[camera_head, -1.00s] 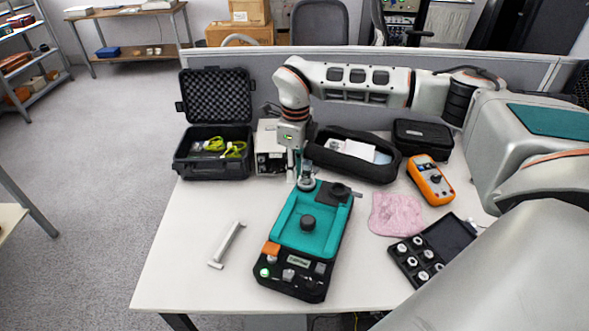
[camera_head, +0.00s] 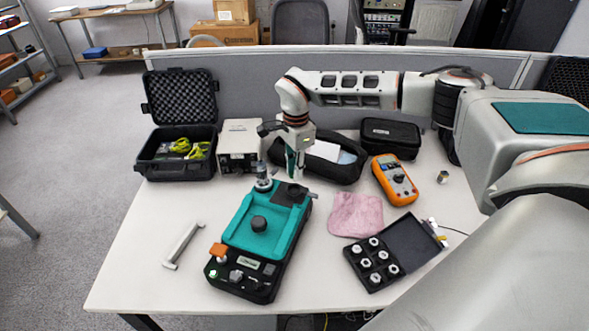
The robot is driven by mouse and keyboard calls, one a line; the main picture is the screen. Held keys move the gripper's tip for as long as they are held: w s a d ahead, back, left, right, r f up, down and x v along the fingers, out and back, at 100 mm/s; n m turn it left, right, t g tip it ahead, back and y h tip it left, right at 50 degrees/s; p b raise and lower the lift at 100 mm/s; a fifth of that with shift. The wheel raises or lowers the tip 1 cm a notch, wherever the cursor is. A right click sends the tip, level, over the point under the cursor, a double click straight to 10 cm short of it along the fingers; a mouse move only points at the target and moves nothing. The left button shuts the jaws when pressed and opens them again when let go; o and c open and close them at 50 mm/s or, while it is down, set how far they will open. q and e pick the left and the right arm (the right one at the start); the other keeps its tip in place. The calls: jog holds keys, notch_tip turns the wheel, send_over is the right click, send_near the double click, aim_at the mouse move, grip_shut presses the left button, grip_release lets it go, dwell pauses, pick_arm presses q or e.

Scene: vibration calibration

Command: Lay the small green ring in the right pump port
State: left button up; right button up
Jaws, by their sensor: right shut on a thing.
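The pump (camera_head: 262,235) is a black unit with a teal tray top, lying in the middle of the table. At its far end, a clear and grey cylinder (camera_head: 263,178) stands at the left and a dark round port (camera_head: 296,190) sits at the right. My right gripper (camera_head: 294,174) points down just above and behind this right port. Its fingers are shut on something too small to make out. A green patch shows between the fingers, but I cannot tell the ring's outline. My left gripper is not in view.
An open black case (camera_head: 178,140), a beige box (camera_head: 239,140), and a black pouch (camera_head: 333,165) stand behind the pump. An orange multimeter (camera_head: 394,180), a pink cloth (camera_head: 355,213) and a black parts box (camera_head: 390,255) lie right. A white handle (camera_head: 183,245) lies left.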

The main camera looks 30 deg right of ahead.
jog(key=shift+f, duration=1.45)
jog(key=shift+f+b, duration=0.25)
jog(key=shift+b, duration=0.15)
jog(key=shift+f+b, duration=0.4)
jog(key=shift+f, duration=0.4)
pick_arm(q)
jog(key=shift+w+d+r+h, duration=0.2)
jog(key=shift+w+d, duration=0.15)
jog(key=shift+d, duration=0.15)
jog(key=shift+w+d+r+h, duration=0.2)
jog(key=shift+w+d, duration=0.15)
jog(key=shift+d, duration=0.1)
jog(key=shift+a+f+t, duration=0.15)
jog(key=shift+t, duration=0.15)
